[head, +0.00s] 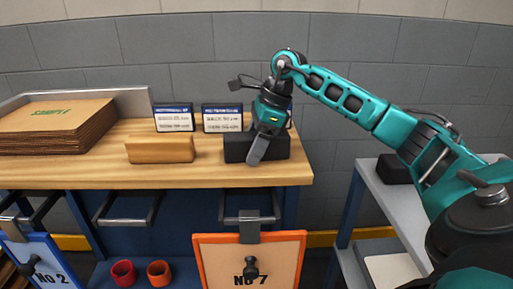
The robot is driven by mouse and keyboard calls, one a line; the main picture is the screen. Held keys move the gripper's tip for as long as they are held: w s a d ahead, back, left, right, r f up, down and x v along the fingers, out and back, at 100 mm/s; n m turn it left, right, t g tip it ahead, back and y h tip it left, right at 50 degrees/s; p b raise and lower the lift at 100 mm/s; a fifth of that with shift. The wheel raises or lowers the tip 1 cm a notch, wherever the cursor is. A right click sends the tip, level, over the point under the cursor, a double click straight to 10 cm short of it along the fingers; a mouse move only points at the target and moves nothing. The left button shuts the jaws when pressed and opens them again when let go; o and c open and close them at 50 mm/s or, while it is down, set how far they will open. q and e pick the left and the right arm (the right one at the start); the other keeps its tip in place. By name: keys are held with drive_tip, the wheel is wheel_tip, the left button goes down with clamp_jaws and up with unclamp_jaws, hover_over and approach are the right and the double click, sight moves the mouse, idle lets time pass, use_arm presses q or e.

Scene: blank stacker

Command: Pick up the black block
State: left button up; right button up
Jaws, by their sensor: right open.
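A black block (236,148) lies near the right end of the wooden bench top. My right gripper (258,150) reaches in from the right and points down at the block. One grey finger hangs in front of the block's near face and hides part of it. The gripper is open. The far finger is hidden, so I cannot tell whether the jaws straddle the block. My left gripper does not show.
A wooden block (160,149) lies left of the black block. Two label cards (222,118) stand behind. A stack of cardboard sheets (55,125) is at the left. Another black block (394,168) sits on the grey side table (378,194). A "No 7" board (275,252) hangs in front.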

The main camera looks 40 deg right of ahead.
drive_tip(key=c, duration=1.3)
drive_tip(key=shift+r, duration=0.1)
drive_tip(key=shift+c, duration=0.4)
drive_tip(key=shift+r, duration=0.1)
